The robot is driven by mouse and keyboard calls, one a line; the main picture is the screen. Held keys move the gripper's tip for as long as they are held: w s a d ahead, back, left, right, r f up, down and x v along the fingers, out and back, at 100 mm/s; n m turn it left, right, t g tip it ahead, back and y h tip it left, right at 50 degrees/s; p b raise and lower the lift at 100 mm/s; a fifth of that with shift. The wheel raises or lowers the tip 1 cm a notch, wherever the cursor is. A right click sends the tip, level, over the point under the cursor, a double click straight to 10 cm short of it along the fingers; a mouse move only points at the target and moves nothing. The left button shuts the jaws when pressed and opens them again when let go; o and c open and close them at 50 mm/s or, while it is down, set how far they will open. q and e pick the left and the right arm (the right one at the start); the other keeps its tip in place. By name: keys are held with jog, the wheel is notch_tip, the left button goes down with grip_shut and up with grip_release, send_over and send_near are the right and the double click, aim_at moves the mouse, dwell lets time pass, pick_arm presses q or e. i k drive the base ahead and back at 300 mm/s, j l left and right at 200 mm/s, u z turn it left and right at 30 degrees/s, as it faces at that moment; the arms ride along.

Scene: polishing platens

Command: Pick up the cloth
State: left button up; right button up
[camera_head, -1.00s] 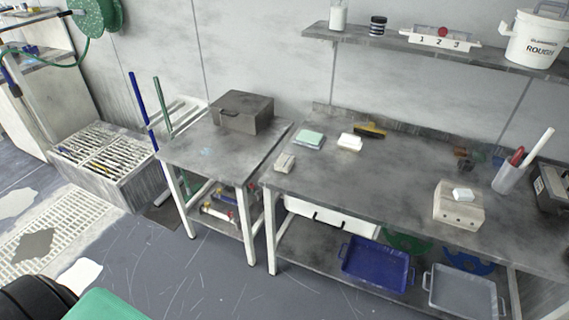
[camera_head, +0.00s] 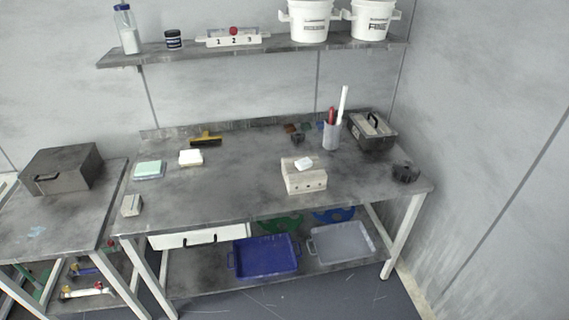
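A flat mint-green pad (camera_head: 149,170), which looks like a folded cloth, lies on the left part of the grey workbench (camera_head: 235,185). A thicker white folded-looking piece (camera_head: 190,157) lies just right of it. A small white piece (camera_head: 304,163) sits on top of a beige block (camera_head: 303,180) near the bench's middle. I cannot tell for certain which of these is the cloth. Neither of my grippers is in view.
A yellow-handled brush (camera_head: 206,141), small grey-beige block (camera_head: 131,206), cup with sticks (camera_head: 331,135), black toolbox (camera_head: 373,130) and dark round knob (camera_head: 405,172) stand on the bench. A side table with a dark box (camera_head: 62,168) is left. Blue (camera_head: 266,257) and grey (camera_head: 341,245) trays sit below.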

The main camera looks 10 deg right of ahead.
aim_at(132, 204)
jog(key=j+z, duration=0.15)
jog(key=z, duration=0.4)
jog(key=j+z, duration=0.15)
jog(key=j, duration=0.25)
jog(key=k+j+z, duration=0.2)
jog(key=j, duration=0.2)
jog(key=j+z, duration=0.15)
jog(key=j, duration=0.25)
jog(key=k+j+z, duration=0.2)
jog(key=j, duration=0.2)
jog(key=j+z, duration=0.15)
jog(key=j, duration=0.25)
